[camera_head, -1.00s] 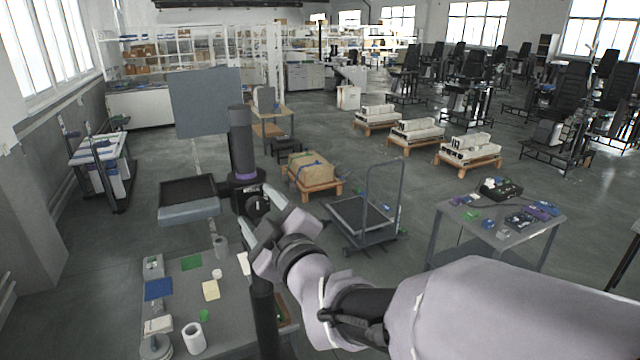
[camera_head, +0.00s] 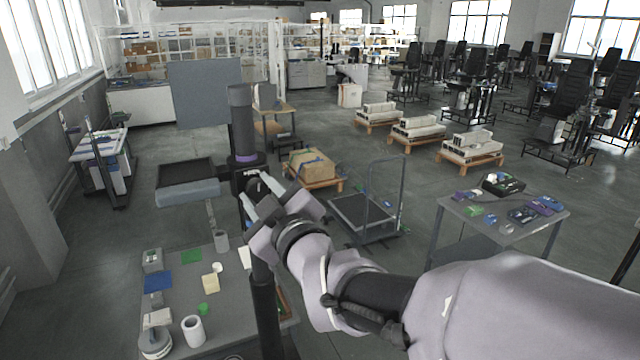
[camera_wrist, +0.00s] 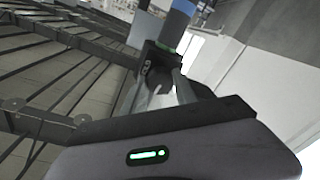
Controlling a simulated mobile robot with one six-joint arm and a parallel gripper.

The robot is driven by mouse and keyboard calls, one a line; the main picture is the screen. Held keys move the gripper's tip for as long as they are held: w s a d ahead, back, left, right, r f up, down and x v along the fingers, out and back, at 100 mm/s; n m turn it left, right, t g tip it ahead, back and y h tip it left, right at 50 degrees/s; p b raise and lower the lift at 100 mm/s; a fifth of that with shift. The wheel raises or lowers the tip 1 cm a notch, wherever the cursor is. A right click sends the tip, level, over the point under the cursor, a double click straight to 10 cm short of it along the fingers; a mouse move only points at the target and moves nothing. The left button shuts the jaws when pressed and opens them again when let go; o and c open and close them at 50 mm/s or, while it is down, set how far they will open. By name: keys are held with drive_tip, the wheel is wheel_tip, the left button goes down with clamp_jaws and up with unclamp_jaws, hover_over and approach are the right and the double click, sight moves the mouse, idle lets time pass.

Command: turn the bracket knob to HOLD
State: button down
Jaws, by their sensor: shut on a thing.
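A dark upright column (camera_head: 241,122) with a purple ring stands behind my gripper in the head view; it also shows in the wrist view (camera_wrist: 174,28). A dark bracket (camera_head: 238,176) sits on it just below the ring, and it shows in the wrist view (camera_wrist: 149,57). My gripper (camera_head: 257,190) reaches it with two pale fingers. A dark round knob (camera_wrist: 160,80) with a light mark is between the fingers in the wrist view. My gripper is shut on it. The fingers and wrist partly cover the knob in the head view, and I cannot read any HOLD label.
A grey table (camera_head: 235,300) with a white cup (camera_head: 193,330), a blue card (camera_head: 158,282) and small items stands at the lower left. A flat trolley (camera_head: 362,215) and a loaded pallet (camera_head: 312,170) stand beyond. A second table (camera_head: 500,225) is at the right.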

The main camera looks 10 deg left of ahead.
drive_tip(key=m+b, duration=0.2)
drive_tip(key=b, duration=0.1)
drive_tip(key=m+b, duration=0.1)
drive_tip(key=b, duration=0.2)
drive_tip(key=shift+f+m, duration=0.4)
drive_tip(key=m+b, duration=0.4)
drive_tip(key=b, duration=0.2)
drive_tip(key=shift+m+t+b, duration=0.4)
drive_tip(key=m+b, duration=0.4)
drive_tip(key=b, duration=0.1)
drive_tip(key=shift+r+m+t+h, duration=0.1)
drive_tip(key=shift+m+t+h, duration=0.2)
drive_tip(key=shift+r+m+b, duration=0.15)
drive_tip(key=shift+m+b, duration=0.45)
drive_tip(key=shift+m, duration=0.35)
drive_tip(key=shift+r+m+b, duration=0.1)
drive_tip(key=shift+m+b, duration=0.5)
drive_tip(key=shift+m, duration=0.35)
drive_tip(key=shift+r+m+h, duration=0.1)
drive_tip(key=shift+m+h, duration=0.2)
drive_tip(key=shift+m, duration=0.1)
drive_tip(key=c, duration=1)
unclamp_jaws()
drive_tip(key=p+v, duration=0.3)
drive_tip(key=v, duration=1.4)
drive_tip(key=shift+s+f, duration=0.2)
drive_tip(key=shift+f, duration=0.2)
